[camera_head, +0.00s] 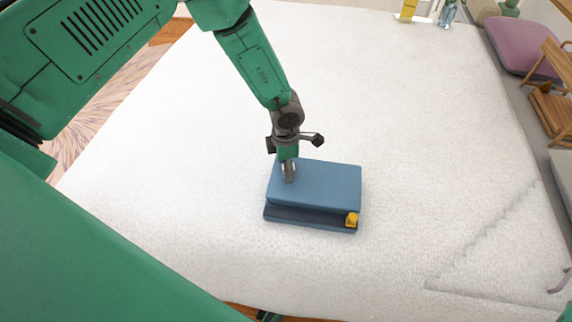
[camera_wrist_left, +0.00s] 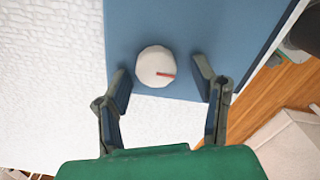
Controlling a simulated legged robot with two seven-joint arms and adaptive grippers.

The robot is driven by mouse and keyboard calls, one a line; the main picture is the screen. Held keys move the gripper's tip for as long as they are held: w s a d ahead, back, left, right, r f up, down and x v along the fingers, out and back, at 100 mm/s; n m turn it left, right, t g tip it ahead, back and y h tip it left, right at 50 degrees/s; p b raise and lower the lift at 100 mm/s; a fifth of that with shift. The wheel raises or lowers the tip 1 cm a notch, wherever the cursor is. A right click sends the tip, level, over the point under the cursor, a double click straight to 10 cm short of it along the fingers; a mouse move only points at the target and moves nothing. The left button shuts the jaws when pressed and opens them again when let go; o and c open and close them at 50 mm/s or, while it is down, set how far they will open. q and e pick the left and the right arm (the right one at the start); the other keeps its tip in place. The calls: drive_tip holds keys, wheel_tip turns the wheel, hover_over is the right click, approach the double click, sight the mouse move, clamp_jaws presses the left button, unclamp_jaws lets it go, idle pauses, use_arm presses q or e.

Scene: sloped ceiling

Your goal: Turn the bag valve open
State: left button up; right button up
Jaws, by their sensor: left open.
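A blue box-shaped bag (camera_head: 325,185) lies flat on a large white textured surface (camera_head: 400,120). It has a dark band along its front side and a yellow piece (camera_head: 352,220) at its front right corner. In the left wrist view, a round white valve knob (camera_wrist_left: 154,62) with a red mark sits on the blue surface (camera_wrist_left: 215,25) near an edge. My left gripper (camera_head: 289,172) points down at the bag's back left part and hides the knob in the head view. Its open fingers (camera_wrist_left: 161,74) lie on either side of the knob; contact is unclear. My right gripper is not in view.
The white surface is clear around the bag. A yellow object (camera_head: 408,10) and a bottle (camera_head: 447,13) stand at the far edge. A purple cushion (camera_head: 525,40) and wooden furniture (camera_head: 550,72) are at the far right.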

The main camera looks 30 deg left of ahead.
use_arm(q)
wheel_tip(320, 180, up, 12)
idle(0.5)
drive_tip(key=shift+f, duration=0.1)
